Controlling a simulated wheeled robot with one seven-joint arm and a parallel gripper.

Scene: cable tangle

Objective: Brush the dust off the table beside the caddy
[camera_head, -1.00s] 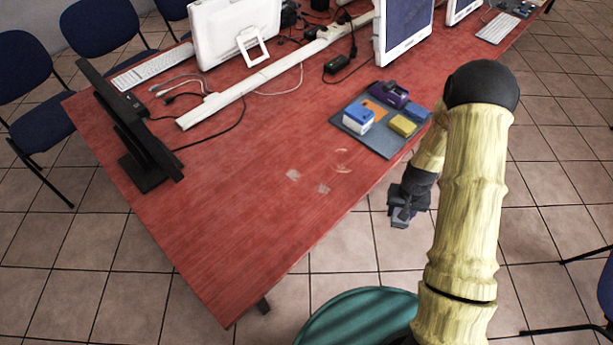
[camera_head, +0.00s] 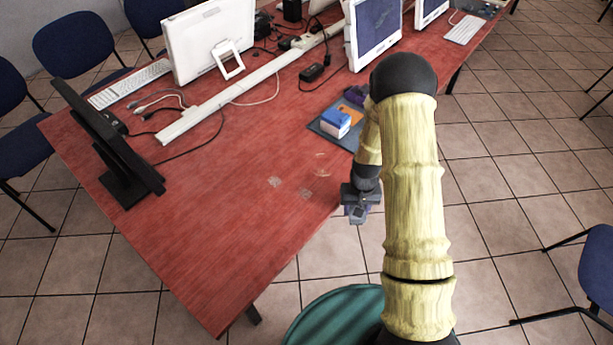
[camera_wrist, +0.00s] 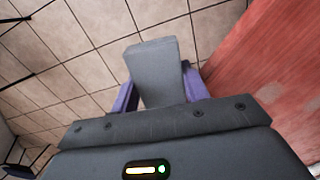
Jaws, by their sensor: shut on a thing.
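Several small pale dust patches lie on the red table (camera_head: 190,240), among them a left patch (camera_head: 274,181) and a right patch (camera_head: 306,193). The caddy (camera_head: 325,130), a flat dark tray, sits behind them near the table's right edge, partly hidden by my arm. My gripper (camera_head: 357,208) is at the table's right edge, to the right of the dust. In the wrist view its purple fingers are shut on a grey block-like thing (camera_wrist: 153,70), likely the brush, though no bristles show. Floor tiles lie behind it, with the table to its right.
A blue and white box (camera_head: 336,122) sits in the caddy. A dark monitor (camera_head: 115,150) stands at the table's left, with white monitors (camera_head: 208,42) and a pale cable channel (camera_head: 250,85) behind. A teal round seat (camera_head: 335,315) is in front. The table's front middle is clear.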

